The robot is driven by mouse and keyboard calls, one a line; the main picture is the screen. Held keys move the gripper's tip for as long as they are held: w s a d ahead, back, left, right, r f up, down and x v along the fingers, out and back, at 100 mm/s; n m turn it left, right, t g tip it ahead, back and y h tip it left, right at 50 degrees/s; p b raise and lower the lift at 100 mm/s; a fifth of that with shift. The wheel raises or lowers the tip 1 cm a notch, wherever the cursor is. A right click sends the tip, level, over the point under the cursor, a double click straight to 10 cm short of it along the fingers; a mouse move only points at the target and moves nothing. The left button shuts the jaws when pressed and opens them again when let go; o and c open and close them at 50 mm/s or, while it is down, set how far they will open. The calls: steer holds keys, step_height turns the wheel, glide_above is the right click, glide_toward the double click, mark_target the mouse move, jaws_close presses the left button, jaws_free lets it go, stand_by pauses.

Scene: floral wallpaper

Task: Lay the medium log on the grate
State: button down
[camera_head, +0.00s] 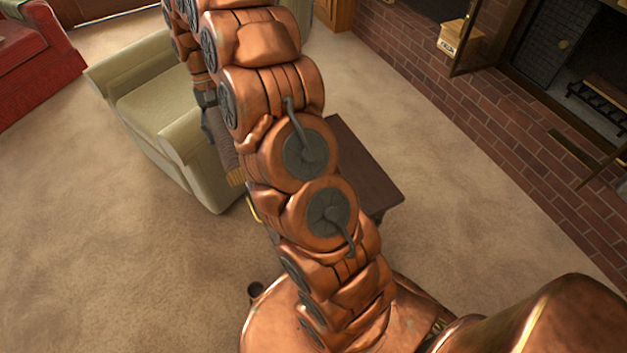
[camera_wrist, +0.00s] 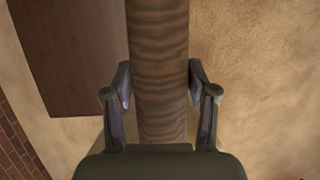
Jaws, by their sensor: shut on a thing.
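The medium log, brown with wavy dark bands, stands out in the wrist view (camera_wrist: 158,60), running up and down the picture between my fingers. My gripper (camera_wrist: 160,95) is shut on it, one finger on each side. The log is clear of the dark table and above the carpet. In the head view, part of what looks like the log (camera_head: 227,158) shows beside my copper arm, which hides the rest. The dark grate (camera_head: 597,108) is inside the fireplace at the upper right, well away from my gripper. A brown piece seems to lie on the grate.
A low dark table (camera_head: 372,175) stands behind my arm; it also shows in the wrist view (camera_wrist: 75,60). A pale green armchair (camera_head: 150,90) is at the left. Brick hearth (camera_head: 490,125) and an open fireplace door (camera_head: 467,45) edge the right. Carpet between table and hearth is clear.

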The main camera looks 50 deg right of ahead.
steer(key=s+d+f+m+t+y+b, duration=0.1)
steer(key=s+d+f+m+t+b, duration=0.2)
steer(key=s+d+f+m+b, duration=0.85)
steer(key=s+d+f+m+t+y+b, duration=0.2)
steer(key=s+d+f+m+b, duration=0.55)
steer(key=s+b, duration=0.6)
steer(key=shift+n+t, duration=0.3)
steer(key=shift+n, duration=0.6)
steer(key=w+d+b, duration=0.1)
steer(key=w, duration=0.4)
steer(key=w+d+f+b, duration=0.1)
steer(key=w, duration=0.4)
steer(key=w+d+f+b, duration=0.1)
steer(key=w, duration=0.4)
steer(key=shift+w+d+f, duration=0.15)
steer(key=shift+d+f, duration=0.05)
step_height(320, 180, down, 4)
steer(key=shift+r+b, duration=0.25)
steer(key=shift+b, duration=0.75)
steer(key=shift+r, duration=0.1)
steer(key=shift+c, duration=1.6)
jaws_free()
